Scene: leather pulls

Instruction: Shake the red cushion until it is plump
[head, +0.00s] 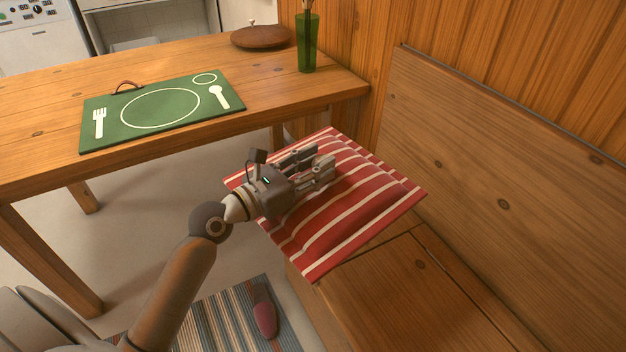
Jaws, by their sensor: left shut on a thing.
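The red cushion (365,205) has cream stripes and shows in the middle of the head view, at the near end of the wooden bench, beside the table. My left gripper (328,162) lies over its upper left part, shut on the cushion. The fabric is raised in soft ridges along the stripes. I cannot tell whether the cushion touches the bench seat or is held just above it. My right gripper is not in view.
The wooden table (45,175) stands to the left, with a green placemat (160,108), a round wooden lid (260,37) and a green vase (308,45) on it. The bench backrest (500,170) rises at the right. A striped rug (225,325) and a red slipper (265,315) lie on the floor.

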